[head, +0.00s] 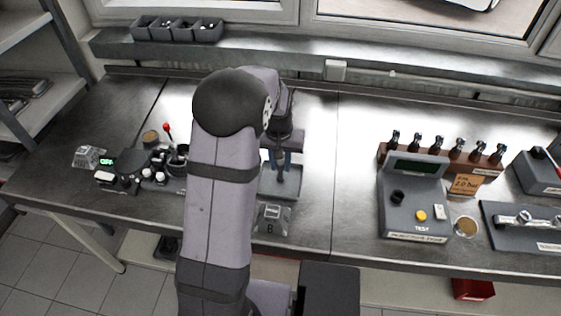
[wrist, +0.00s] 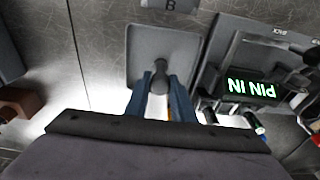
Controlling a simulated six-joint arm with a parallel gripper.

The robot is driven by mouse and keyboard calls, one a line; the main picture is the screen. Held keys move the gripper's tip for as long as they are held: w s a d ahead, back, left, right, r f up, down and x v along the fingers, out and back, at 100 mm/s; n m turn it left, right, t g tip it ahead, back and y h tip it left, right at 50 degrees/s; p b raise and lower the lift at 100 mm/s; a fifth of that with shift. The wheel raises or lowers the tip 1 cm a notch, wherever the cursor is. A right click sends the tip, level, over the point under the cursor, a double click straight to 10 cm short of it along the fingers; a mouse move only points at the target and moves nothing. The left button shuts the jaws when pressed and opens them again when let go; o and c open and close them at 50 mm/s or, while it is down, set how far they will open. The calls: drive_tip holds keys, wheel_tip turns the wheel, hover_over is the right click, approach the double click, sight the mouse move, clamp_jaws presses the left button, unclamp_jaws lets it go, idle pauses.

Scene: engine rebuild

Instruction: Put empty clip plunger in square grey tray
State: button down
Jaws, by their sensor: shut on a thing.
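The square grey tray (wrist: 138,40) lies on the steel bench. In the head view the tray (head: 291,190) shows just right of my arm, partly covered by it. My gripper (wrist: 160,84) is over the tray, its two blue fingers shut on a dark grey, round-ended part, which I take as the clip plunger (wrist: 162,66). The gripper also shows in the head view (head: 279,163), pointing down. The plunger's lower end is over the tray floor; I cannot tell whether it touches. Whether its clip is empty cannot be made out.
A clear holder marked B (head: 272,219) stands in front of the tray. A test unit (head: 412,200) and a brown rack of injectors (head: 440,157) stand right. Bench between is clear.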

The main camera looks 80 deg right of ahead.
drive_tip(key=shift+f, duration=0.2)
drive_tip(key=shift+f, duration=0.1)
drive_tip(key=c, duration=1.5)
unclamp_jaws()
drive_tip(key=r+b, duration=0.1)
drive_tip(key=r, duration=0.3)
drive_tip(key=a+r, duration=0.1)
drive_tip(key=r, duration=0.3)
drive_tip(key=a+r+b, duration=0.1)
drive_tip(key=r, duration=0.3)
drive_tip(key=shift+b, duration=0.3)
